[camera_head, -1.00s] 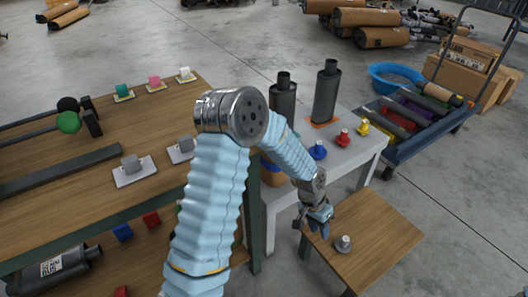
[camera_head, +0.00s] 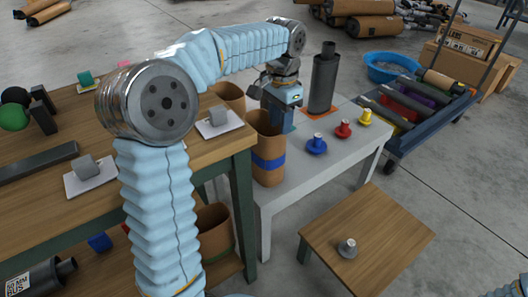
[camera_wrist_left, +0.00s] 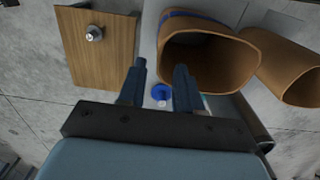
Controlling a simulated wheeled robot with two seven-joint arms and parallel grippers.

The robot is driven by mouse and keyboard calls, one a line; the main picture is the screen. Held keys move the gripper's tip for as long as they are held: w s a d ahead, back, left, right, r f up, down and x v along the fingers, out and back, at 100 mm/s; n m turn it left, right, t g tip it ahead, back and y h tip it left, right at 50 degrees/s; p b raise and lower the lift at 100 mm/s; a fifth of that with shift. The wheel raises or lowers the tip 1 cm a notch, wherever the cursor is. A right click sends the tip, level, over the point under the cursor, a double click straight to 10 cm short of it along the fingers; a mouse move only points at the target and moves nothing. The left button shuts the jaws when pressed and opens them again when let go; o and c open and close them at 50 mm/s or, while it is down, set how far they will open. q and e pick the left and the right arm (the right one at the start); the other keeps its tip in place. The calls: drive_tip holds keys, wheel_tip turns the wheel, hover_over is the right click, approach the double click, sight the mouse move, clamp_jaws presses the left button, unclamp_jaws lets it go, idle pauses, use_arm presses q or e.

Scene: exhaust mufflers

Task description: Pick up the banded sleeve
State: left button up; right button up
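The banded sleeve (camera_head: 267,172) is a brown, open-topped cardboard tube with a blue band, standing upright on the grey table in the head view. In the left wrist view, the sleeve (camera_wrist_left: 215,65) shows its open mouth just beyond the fingers. My left gripper (camera_head: 284,122) is at the sleeve's right rim, pointing down. In the left wrist view, my left gripper's fingers (camera_wrist_left: 158,80) are apart, with the near rim close to the right finger. I cannot tell whether they touch it. My right gripper is not in view.
Another brown sleeve (camera_head: 229,97) stands behind the banded one. A dark muffler (camera_head: 324,80) and blue (camera_head: 316,145), red (camera_head: 343,129) and yellow (camera_head: 365,117) knobbed pieces are to the right. A low wooden stool (camera_head: 385,235) holds a grey knobbed piece (camera_head: 347,248).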

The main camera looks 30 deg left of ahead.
sight(264, 149)
use_arm(q)
drive_tip(key=f, duration=0.2)
drive_tip(key=f+b, duration=0.1)
drive_tip(key=f, duration=0.2)
drive_tip(key=shift+s+f, duration=0.25)
drive_tip(key=shift+f, duration=0.15)
clamp_jaws()
